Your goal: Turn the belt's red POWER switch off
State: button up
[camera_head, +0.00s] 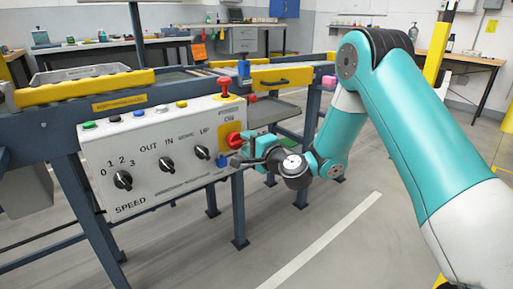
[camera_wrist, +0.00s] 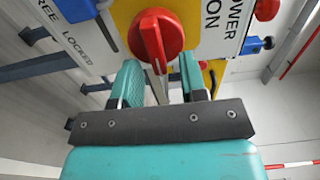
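The red POWER switch (camera_head: 233,140) is a round knob with a raised bar, on a yellow plate at the right end of the white control panel. In the wrist view the switch (camera_wrist: 155,35) fills the upper middle. Its bar points down the picture toward my gripper, with a white line at its lower end. The POWER ON label (camera_wrist: 222,15) is to its right. My gripper (camera_wrist: 160,68) is open, with one finger on each side below the knob. The bar's lower end is near the gap between the fingertips; I cannot tell whether they touch it.
The panel also carries a SPEED knob (camera_head: 123,180), other black knobs (camera_head: 166,163) and a red mushroom button (camera_head: 224,83) on top. A blue knob (camera_wrist: 76,8) is beside the LOCKED label, and another blue part (camera_wrist: 252,45) is at the right. Floor in front is clear.

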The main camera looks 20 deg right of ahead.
jog(key=b+v, duration=1.7)
jog(key=b, duration=0.3)
jog(key=shift+s+b, duration=0.2)
jog(key=shift+b, duration=0.1)
